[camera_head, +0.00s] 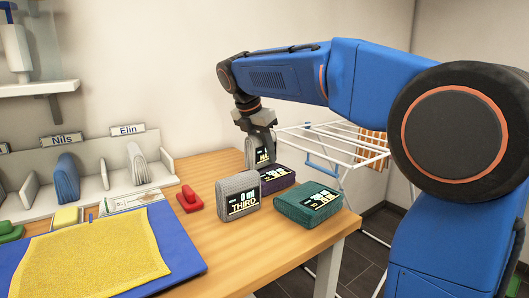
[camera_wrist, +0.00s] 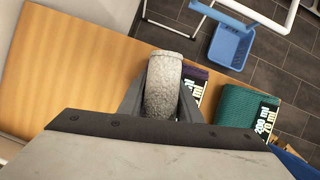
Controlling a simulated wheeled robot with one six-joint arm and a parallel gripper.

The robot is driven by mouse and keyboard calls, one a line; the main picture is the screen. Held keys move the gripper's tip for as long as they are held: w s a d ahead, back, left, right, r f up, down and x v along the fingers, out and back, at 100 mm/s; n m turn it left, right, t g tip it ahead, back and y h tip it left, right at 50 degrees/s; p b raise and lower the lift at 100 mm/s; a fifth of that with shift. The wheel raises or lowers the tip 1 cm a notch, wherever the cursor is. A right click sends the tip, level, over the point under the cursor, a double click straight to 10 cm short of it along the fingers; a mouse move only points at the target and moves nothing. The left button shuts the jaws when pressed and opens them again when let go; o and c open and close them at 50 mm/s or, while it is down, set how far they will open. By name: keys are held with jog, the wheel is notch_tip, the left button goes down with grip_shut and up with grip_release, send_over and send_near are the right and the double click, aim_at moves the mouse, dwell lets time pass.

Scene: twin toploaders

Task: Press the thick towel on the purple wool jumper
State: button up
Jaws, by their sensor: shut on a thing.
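My gripper (camera_head: 258,138) is shut on a pale grey folded towel (camera_head: 256,155) with a dark label. In the wrist view, the towel (camera_wrist: 164,80) stands between the two fingers. The purple jumper (camera_head: 275,180), a folded bundle with a dark label, lies on the table just below and in front of the held towel. In the wrist view, a strip of the purple jumper (camera_wrist: 197,73) shows right of the towel, and the rest is hidden. I cannot tell whether towel and jumper touch.
A grey bundle marked THIRD (camera_head: 238,195) and a teal folded bundle (camera_head: 308,204) stand close to the jumper. A red object (camera_head: 189,199), a yellow cloth (camera_head: 90,255) and a labelled rack (camera_head: 90,160) are left. A white drying rack (camera_head: 335,143) stands beyond the table.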

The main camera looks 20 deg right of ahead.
jog(key=shift+f, duration=0.5)
dwell(0.8)
jog(key=shift+r, duration=3.6)
